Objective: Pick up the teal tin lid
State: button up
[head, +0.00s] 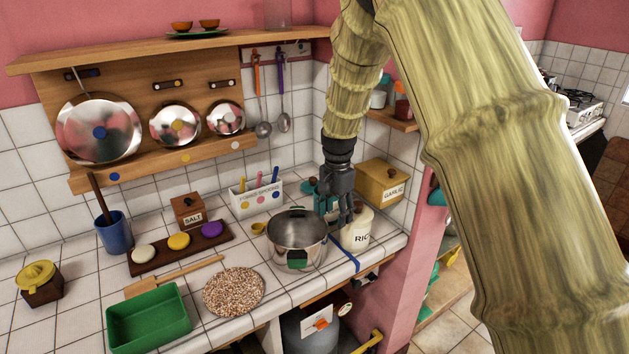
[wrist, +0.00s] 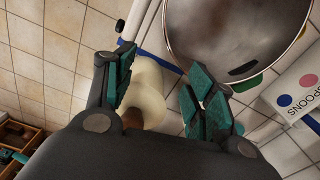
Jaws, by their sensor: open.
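A teal tin (head: 322,204) stands on the counter behind my gripper, between the pot and the yellow garlic box. My gripper hides much of it, and I cannot clearly make out its lid. My gripper (head: 342,216) points down at the back right of the counter, beside the pot and close to the cream rice jar (head: 357,232). In the wrist view my gripper (wrist: 162,85) is open, with teal pads on its fingers. The cream rice jar (wrist: 147,92) with its brown knob shows between and below the fingers. I cannot pick out the tin lid there.
The steel pot (head: 297,240) stands just left of my gripper. The garlic box (head: 382,183) is behind to the right, and the spoons holder (head: 257,197) is behind the pot. A blue strip (head: 345,256) lies near the counter's right edge. A green tray (head: 150,322) sits front left.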

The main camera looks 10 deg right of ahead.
aim_at(308, 186)
jog(key=z, duration=0.05)
jog(key=i, duration=1.15)
jog(key=u, duration=0.1)
